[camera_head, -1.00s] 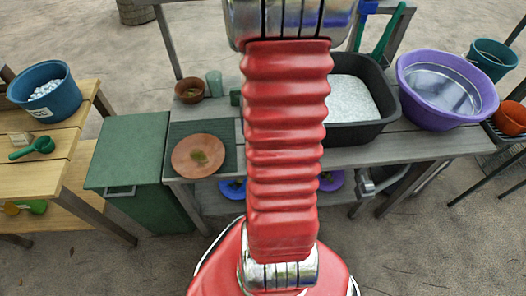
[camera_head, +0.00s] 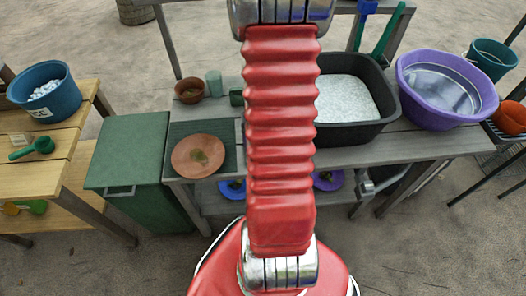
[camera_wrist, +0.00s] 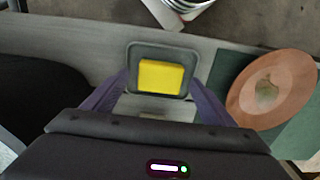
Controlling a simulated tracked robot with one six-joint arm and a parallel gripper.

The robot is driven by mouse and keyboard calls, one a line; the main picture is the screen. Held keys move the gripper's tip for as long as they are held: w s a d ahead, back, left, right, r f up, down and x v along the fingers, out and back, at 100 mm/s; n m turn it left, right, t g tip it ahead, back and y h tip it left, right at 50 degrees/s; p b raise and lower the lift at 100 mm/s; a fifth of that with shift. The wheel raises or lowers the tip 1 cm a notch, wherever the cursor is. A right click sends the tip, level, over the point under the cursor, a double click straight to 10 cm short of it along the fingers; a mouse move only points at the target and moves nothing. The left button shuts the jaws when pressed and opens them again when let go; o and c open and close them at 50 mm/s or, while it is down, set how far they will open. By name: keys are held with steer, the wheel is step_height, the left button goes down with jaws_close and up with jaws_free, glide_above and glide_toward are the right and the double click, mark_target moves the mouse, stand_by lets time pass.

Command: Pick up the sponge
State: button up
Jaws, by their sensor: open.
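A yellow sponge (camera_wrist: 161,76) lies in a small grey-green square dish (camera_wrist: 131,60) on the grey wooden counter, in the wrist view. My gripper (camera_wrist: 158,84) is open, with its dark purple fingers spread to the left and right of the dish. The sponge sits between the fingers in the picture, and nothing is held. I cannot tell the height of the fingers above the sponge. In the head view the sponge and the gripper are hidden behind my red arm.
A terracotta plate (camera_wrist: 271,92) on a green mat lies right of the dish in the wrist view. A black tub (camera_head: 389,104) of pale material and a purple basin (camera_head: 405,76) stand on the counter. A small brown bowl (camera_head: 189,97) and a green cup (camera_head: 214,84) stand behind the plate.

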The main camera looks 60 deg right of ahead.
steer(key=shift+f, duration=0.8)
steer(key=c, duration=1.1)
steer(key=shift+r, duration=0.1)
step_height(320, 180, up, 10)
steer(key=shift+f, duration=0.1)
stand_by(0.5)
